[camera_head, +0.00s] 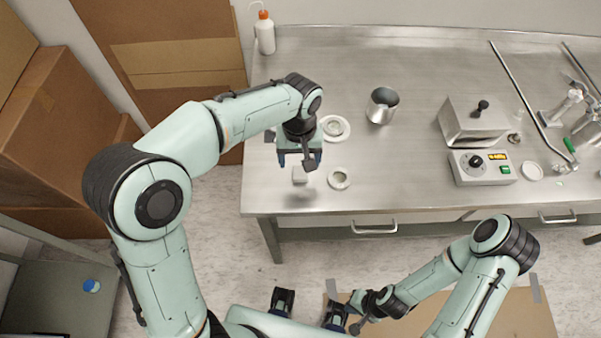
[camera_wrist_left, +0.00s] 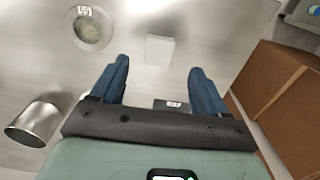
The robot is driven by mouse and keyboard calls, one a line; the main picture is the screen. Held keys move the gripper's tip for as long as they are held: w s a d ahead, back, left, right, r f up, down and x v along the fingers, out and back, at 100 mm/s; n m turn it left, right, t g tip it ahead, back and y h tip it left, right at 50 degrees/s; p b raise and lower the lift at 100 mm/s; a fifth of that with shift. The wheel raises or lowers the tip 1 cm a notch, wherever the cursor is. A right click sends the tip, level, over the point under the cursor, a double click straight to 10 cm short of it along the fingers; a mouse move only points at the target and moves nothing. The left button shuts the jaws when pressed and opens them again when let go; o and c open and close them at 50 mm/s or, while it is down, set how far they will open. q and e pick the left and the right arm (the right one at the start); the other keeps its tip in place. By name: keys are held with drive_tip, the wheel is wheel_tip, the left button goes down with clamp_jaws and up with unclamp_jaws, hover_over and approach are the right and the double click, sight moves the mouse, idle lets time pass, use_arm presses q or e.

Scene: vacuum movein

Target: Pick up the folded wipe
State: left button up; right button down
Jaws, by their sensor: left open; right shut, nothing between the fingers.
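The folded wipe (camera_head: 300,174) is a small pale square lying flat near the front left part of the steel bench. It also shows in the left wrist view (camera_wrist_left: 159,50), beyond and between the fingertips. My left gripper (camera_head: 299,161) is open and empty, pointing down above the bench, with the wipe just in front of it in the head view. In the left wrist view its two blue fingers (camera_wrist_left: 159,66) stand wide apart and do not touch the wipe. My right gripper (camera_head: 335,317) is low in the head view, away from the bench, and partly hidden; it holds nothing.
Round dishes (camera_head: 339,178) (camera_head: 334,128) lie right of the wipe. A metal beaker (camera_head: 382,106) stands behind them. A wash bottle (camera_head: 264,34) is at the back left, and a device with a display (camera_head: 481,166) at the right. Cardboard boxes (camera_head: 75,140) stand left of the bench.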

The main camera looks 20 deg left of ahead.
sight(301, 174)
use_arm(q)
drive_tip(key=shift+s+d+f, duration=0.1)
drive_tip(key=shift+d+f, duration=0.05)
drive_tip(key=shift+f, duration=2.85)
drive_tip(key=c, duration=1.2)
use_arm(e)
drive_tip(key=shift+f, duration=0.25)
use_arm(q)
drive_tip(key=shift+r, duration=0.15)
